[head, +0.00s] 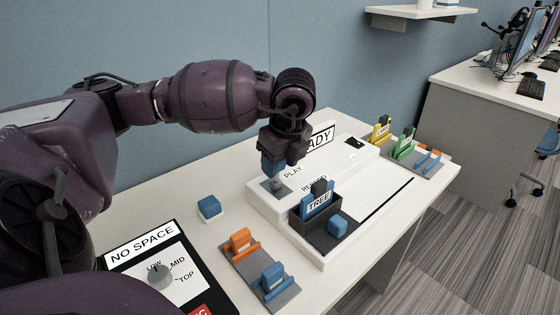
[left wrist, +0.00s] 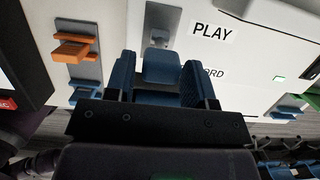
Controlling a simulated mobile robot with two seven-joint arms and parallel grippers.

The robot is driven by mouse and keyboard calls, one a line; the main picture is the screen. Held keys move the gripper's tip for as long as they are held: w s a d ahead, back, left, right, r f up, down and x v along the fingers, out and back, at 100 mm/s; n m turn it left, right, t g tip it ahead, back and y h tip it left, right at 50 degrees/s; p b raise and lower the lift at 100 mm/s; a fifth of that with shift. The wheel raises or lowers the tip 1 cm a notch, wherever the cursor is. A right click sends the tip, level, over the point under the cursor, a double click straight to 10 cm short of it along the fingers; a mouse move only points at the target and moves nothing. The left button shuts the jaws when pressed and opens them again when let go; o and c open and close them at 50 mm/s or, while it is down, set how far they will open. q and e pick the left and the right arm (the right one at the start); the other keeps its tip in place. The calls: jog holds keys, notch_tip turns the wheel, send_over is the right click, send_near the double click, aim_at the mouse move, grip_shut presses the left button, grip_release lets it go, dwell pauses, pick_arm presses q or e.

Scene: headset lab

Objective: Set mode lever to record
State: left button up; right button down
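My right gripper is out of view.
A dark tray (head: 305,232) with a TREE block stands on the console's near side. A blue cube (head: 208,207), a grey rack (head: 250,265) with orange and blue pieces, and a NO SPACE dial panel (head: 180,285) lie on the left. Yellow (head: 381,131) and green (head: 404,144) holders stand behind.

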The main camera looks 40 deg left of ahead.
pick_arm(q)
jog(key=shift+o, duration=0.8)
jog(key=p+v, duration=0.2)
jog(key=v, duration=0.9)
jog(key=shift+f, duration=0.1)
jog(key=shift+c, duration=0.2)
